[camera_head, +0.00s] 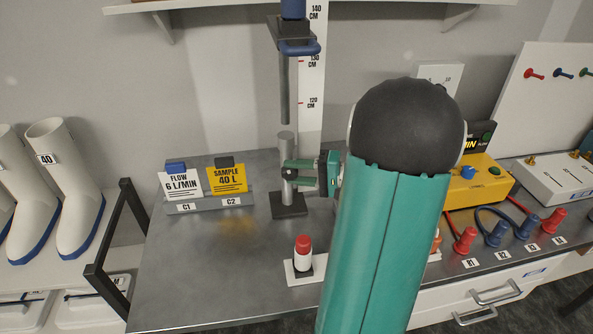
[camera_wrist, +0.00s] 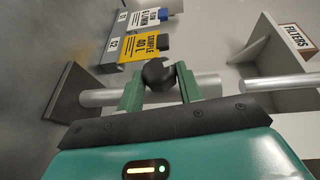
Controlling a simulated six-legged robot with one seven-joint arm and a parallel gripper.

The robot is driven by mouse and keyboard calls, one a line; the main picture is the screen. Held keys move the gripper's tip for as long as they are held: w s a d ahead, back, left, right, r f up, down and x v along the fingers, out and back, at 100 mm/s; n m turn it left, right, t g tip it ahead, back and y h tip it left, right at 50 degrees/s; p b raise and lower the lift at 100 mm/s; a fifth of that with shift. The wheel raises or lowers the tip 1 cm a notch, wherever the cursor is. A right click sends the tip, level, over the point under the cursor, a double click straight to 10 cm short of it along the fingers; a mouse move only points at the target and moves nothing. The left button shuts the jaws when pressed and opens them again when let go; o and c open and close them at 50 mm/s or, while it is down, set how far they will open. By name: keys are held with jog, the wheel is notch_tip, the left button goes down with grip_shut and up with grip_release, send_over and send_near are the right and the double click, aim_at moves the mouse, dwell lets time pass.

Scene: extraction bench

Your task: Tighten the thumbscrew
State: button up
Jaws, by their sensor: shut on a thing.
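The thumbscrew (camera_wrist: 158,74) is a black round knob on the side of a steel post in the wrist view. My gripper (camera_wrist: 160,82) has its two green fingers on either side of the knob and is shut on it. The lower post (camera_head: 287,145) stands upright on a dark square base (camera_head: 289,207).
A holder (camera_head: 209,202) with a white and a yellow card stands left of the post. A red-and-white bottle (camera_head: 303,253) stands in front. A yellow box (camera_head: 487,178) and several red and blue plugs (camera_head: 464,241) lie right. My arm hides the bench's middle right; its left front is clear.

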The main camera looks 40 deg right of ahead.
jog(key=shift+f+m+t+y, duration=0.3)
jog(key=shift+m+t+y, duration=0.4)
jog(key=shift+t, duration=0.7)
jog(key=o, duration=1)
jog(key=shift+s, duration=0.1)
jog(key=v, duration=1.3)
jog(key=shift+s+d+f, duration=0.2)
jog(key=shift+d+f, duration=0.05)
jog(key=shift+f, duration=0.05)
